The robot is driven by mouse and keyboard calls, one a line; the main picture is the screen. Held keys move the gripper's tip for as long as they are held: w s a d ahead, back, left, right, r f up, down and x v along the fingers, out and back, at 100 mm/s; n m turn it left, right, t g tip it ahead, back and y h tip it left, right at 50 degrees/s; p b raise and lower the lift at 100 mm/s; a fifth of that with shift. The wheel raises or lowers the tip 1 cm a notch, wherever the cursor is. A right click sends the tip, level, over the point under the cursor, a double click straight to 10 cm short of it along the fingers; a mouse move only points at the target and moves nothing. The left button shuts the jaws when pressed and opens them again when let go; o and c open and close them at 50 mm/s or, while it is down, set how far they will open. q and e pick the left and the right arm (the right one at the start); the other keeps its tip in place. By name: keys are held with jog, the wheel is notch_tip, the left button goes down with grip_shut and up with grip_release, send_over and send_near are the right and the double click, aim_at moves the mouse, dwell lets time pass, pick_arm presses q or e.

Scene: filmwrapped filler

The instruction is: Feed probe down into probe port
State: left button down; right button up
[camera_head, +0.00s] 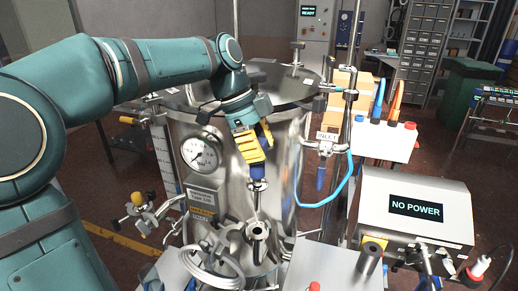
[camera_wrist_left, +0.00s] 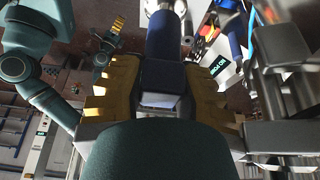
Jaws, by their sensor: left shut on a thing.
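My left gripper (camera_head: 257,152) has its yellow fingers shut on the probe (camera_head: 258,186) in front of the steel vessel. The probe has a dark blue upper part and a thin metal shaft pointing down. The probe port (camera_head: 257,231) is a metal ring fitting below; the shaft's lower end shows just above or at its mouth, and I cannot tell whether it is inside. In the left wrist view the probe's dark block (camera_wrist_left: 163,76) and blue body sit between the fingers. My right gripper (camera_wrist_left: 115,40) seems to show there, upper left, with its jaw state unclear.
The steel vessel (camera_head: 285,165) stands behind, with a gauge (camera_head: 200,154) on its left. A blue hose (camera_head: 341,185) hangs at the right near the inlet sign. A box reading NO POWER (camera_head: 417,209) stands at the right. A coiled hose (camera_head: 213,262) lies near the port.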

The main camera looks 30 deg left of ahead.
aim_at(260, 168)
pick_arm(q)
jog(key=shift+f, duration=0.2)
jog(key=shift+f+b, duration=1.9)
jog(key=shift+f, duration=0.15)
jog(key=shift+f, duration=0.15)
jog(key=shift+f+b, duration=3)
jog(key=shift+f, duration=0.5)
jog(key=shift+f+b, duration=1)
jog(key=shift+f, duration=0.25)
jog(key=shift+f, duration=0.1)
jog(key=shift+f+b, duration=0.35)
jog(key=shift+f, duration=0.2)
